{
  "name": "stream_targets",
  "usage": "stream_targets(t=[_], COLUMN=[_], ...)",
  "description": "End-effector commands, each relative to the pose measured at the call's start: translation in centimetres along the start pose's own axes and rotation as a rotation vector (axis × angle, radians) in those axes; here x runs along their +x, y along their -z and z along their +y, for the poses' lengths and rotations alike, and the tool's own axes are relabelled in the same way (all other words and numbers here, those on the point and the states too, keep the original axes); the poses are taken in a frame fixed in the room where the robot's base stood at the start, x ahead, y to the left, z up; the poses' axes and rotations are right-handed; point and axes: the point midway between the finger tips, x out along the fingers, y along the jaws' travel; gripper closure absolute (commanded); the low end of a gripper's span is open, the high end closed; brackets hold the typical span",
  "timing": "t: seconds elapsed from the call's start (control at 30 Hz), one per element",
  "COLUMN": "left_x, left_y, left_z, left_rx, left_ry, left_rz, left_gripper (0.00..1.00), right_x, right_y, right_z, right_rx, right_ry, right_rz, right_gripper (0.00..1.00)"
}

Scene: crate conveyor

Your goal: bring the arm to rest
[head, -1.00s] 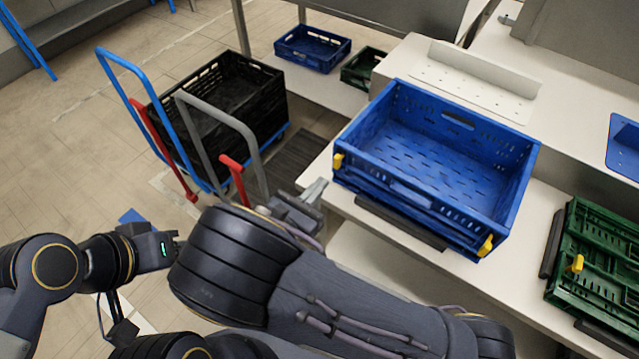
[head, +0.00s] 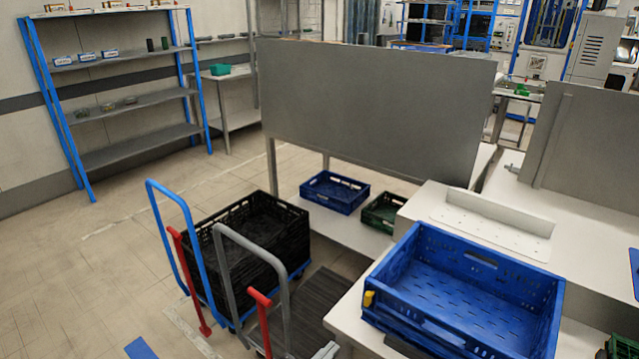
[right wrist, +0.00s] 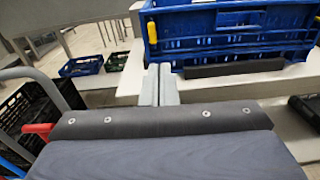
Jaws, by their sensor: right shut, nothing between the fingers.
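My right gripper (right wrist: 158,72) shows in the right wrist view with its two grey fingers together and nothing between them. It is in front of the white bench edge, just left of and below the blue crate (right wrist: 230,42). In the head view only a small part of my right gripper (head: 327,350) shows at the bottom edge, left of the blue crate (head: 378,312), which stands empty on the white bench. My left gripper is out of view.
A black crate (head: 272,238) sits on a blue-handled cart (head: 186,238) to the left, beside a grey-handled cart (head: 250,247). Small blue (head: 334,192) and green (head: 383,222) crates lie on a low surface behind.

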Motion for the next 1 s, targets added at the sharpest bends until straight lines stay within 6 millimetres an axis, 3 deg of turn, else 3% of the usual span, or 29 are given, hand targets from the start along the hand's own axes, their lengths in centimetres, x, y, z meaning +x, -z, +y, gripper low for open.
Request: stream_targets(t=[0.07, 0.2, 0.37, 0.5, 0.7, 1.0], left_x=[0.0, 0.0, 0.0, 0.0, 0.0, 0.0], left_y=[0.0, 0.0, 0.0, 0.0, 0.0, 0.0], left_z=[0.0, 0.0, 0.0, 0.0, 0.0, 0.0], left_rx=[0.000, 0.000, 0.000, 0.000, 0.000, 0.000], left_ry=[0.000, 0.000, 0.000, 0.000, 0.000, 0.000], left_rz=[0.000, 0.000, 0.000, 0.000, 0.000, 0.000], left_gripper=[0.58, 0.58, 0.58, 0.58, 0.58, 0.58], right_x=[1.2, 3.7, 4.7, 4.0, 2.1, -0.7], right_y=[-0.5, -1.3, -2.0, -2.9, -5.0, -9.3], right_z=[-1.6, -6.5, -12.8, -17.2, -21.5, -24.8], right_rx=[0.053, 0.228, 0.499, 0.765, 1.200, 1.941], right_ry=[0.084, 0.338, 0.672, 0.941, 1.274, 1.595], right_rz=[0.075, 0.296, 0.559, 0.750, 0.954, 1.094], right_gripper=[1.00, 1.00, 1.00, 1.00, 1.00, 1.00])
